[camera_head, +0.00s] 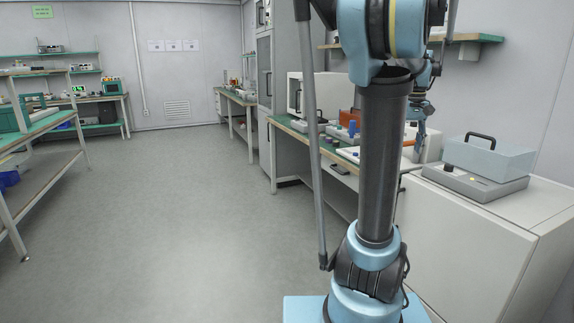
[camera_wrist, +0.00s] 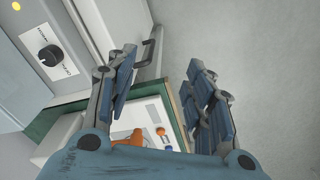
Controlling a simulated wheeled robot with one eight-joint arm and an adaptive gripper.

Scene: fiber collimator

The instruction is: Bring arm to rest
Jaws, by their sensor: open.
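My arm rises through the right of the head view, in front of the long workbench. My gripper (camera_head: 419,140) shows partly behind the arm, low over the right end of that bench. In the wrist view my gripper (camera_wrist: 166,90) has its two blue-padded fingers wide apart, with nothing between them. Below them are the bench edge and the grey floor. The white board (camera_wrist: 150,118) on the bench carries an orange part (camera_wrist: 130,139) and small blue-topped parts near the left finger's base.
A white cabinet (camera_head: 460,235) stands at the right with a grey-blue handled box (camera_head: 490,158) on it. A knobbed instrument (camera_wrist: 45,50) is close left in the wrist view. Shelving benches (camera_head: 45,130) line the left. The floor (camera_head: 190,220) between is clear.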

